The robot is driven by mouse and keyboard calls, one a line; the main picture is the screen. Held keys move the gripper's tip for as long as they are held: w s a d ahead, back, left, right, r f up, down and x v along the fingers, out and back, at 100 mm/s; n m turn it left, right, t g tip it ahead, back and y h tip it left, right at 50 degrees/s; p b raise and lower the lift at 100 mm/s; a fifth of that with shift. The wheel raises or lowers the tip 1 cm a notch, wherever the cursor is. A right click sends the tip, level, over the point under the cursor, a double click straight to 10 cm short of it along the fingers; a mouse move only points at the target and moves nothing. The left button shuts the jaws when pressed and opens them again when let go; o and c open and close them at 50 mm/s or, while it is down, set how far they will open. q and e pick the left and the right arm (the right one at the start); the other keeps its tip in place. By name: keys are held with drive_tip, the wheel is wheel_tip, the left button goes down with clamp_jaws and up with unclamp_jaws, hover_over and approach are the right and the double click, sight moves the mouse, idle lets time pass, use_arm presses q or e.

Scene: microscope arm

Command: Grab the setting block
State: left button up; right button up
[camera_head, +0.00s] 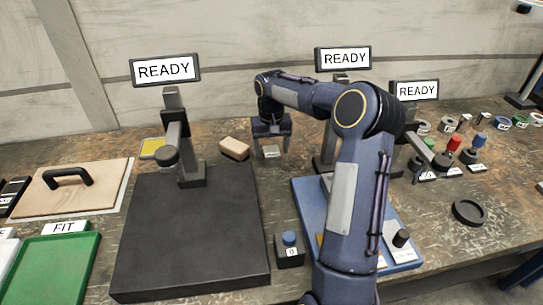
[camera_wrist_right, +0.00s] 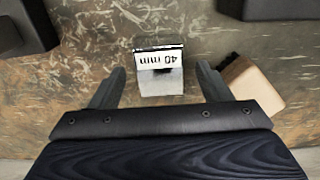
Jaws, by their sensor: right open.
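The setting block (camera_wrist_right: 160,80), a small silvery block with a white "40 mm" label, lies on the worn bench top. It also shows in the head view (camera_head: 271,151), below my right gripper (camera_head: 271,148). In the right wrist view my right gripper (camera_wrist_right: 160,80) is open, with one finger on each side of the block and a gap on both sides. I cannot tell how far the fingertips are above the bench. My left gripper is not in view.
A tan block (camera_head: 235,149) lies close beside the gripper; it also shows in the right wrist view (camera_wrist_right: 257,88). A stand with a dark base plate (camera_head: 190,240) is at left, and a blue tray (camera_head: 305,205) is partly hidden behind my right arm. READY screens stand behind.

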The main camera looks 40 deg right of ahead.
drive_tip(key=shift+f, duration=0.95)
clamp_jaws()
drive_tip(key=shift+r, duration=0.1)
